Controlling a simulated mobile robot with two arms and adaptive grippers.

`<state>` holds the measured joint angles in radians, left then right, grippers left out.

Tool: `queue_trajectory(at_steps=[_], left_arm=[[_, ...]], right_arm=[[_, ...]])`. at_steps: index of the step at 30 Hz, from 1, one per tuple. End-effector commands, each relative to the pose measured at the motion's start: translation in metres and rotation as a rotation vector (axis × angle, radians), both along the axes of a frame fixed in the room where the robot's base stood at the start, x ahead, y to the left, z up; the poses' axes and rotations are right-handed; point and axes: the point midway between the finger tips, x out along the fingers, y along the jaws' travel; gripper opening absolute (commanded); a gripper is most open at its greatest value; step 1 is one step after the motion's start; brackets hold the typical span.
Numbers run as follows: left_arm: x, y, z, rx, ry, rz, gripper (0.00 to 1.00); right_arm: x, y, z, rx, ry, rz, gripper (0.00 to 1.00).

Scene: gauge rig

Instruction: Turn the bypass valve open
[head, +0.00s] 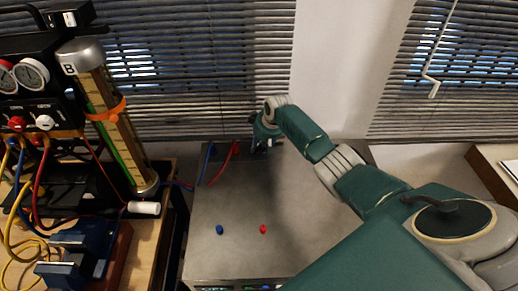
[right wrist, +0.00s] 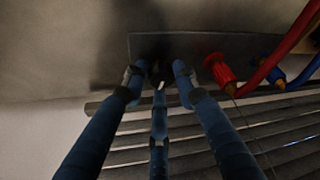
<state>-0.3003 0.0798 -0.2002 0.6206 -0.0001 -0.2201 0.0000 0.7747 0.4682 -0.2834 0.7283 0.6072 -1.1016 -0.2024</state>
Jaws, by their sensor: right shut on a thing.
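My right gripper (head: 264,143) reaches the far edge of the grey cabinet top (head: 235,255) in the head view. In the right wrist view its three blue fingers (right wrist: 156,74) close around a small dark part in front of a dark plate (right wrist: 200,46). This part appears to be the bypass valve's handle, mostly hidden by the fingertips; a small pale tip shows between them. The handle's angle cannot be read. My left gripper is not in view.
A red hose (right wrist: 270,66) and a blue hose (right wrist: 303,75) end in fittings close beside my right fingers. A gauge set (head: 28,75), a cylinder marked B (head: 110,125) and a blue vise (head: 82,245) crowd the left. The cabinet's middle is mostly clear.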

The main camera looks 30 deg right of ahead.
Motion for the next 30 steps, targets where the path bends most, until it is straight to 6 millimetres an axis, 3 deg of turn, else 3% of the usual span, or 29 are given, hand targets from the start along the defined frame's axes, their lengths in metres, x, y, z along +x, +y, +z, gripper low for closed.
queue_trajectory(at_steps=[1, 10, 30], left_arm=[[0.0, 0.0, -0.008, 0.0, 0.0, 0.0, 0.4], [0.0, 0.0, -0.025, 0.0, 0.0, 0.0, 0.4], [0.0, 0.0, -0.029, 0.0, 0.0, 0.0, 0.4]], right_arm=[[0.008, -0.003, 0.006, -0.003, -0.025, 0.031, 0.02], [0.008, -0.002, 0.007, -0.002, -0.025, 0.185, 0.02], [0.009, 0.0, 0.01, 0.001, -0.025, 0.242, 0.02]])
